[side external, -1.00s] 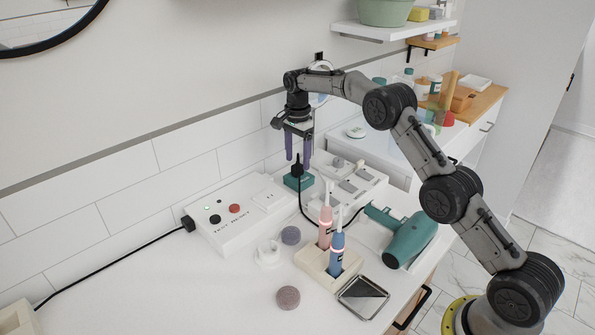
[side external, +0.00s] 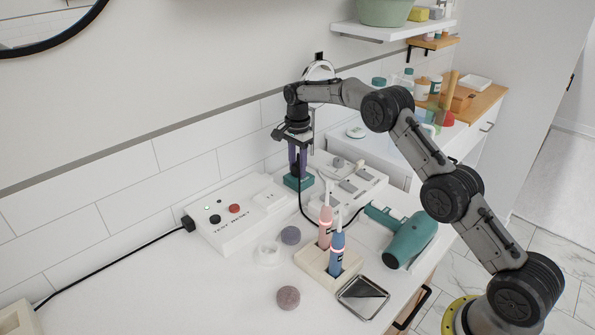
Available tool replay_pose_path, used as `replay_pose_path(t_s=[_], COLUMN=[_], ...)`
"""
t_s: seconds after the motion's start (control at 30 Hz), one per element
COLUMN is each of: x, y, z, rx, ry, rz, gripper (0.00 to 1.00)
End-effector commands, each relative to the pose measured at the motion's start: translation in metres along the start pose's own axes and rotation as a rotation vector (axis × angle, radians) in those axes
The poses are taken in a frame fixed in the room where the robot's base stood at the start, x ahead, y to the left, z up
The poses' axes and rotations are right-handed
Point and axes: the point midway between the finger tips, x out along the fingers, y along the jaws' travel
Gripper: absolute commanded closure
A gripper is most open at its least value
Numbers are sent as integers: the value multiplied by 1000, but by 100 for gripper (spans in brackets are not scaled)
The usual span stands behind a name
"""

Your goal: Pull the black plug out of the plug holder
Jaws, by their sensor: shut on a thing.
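The black plug (side external: 295,171) sits upright in the teal plug holder (side external: 304,184) near the wall. Its black cord (side external: 301,207) hangs down in front of the holder and runs right towards the hair dryer. My gripper (side external: 299,169) points straight down from above, with its purple fingers shut on the plug. The fingers hide much of the plug, and I cannot see how deep it sits in the holder.
A white test/reset box (side external: 226,229) stands left of the holder. A white panel (side external: 357,192) lies right behind it. A toothbrush stand (side external: 313,262) with two brushes, a teal hair dryer (side external: 409,241) and a metal tray (side external: 363,308) are in front.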

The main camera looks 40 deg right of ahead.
Motion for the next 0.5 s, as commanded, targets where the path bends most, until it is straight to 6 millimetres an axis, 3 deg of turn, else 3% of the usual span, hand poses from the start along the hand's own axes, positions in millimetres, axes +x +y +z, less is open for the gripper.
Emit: replay_pose_path(t_s=[0.03,0.1,0.5], x=[0,0,-4], y=[0,0,0], z=[0,0,0], rx=[0,0,0], ry=[0,0,0], rz=[0,0,-2], gripper=[89,100,100])
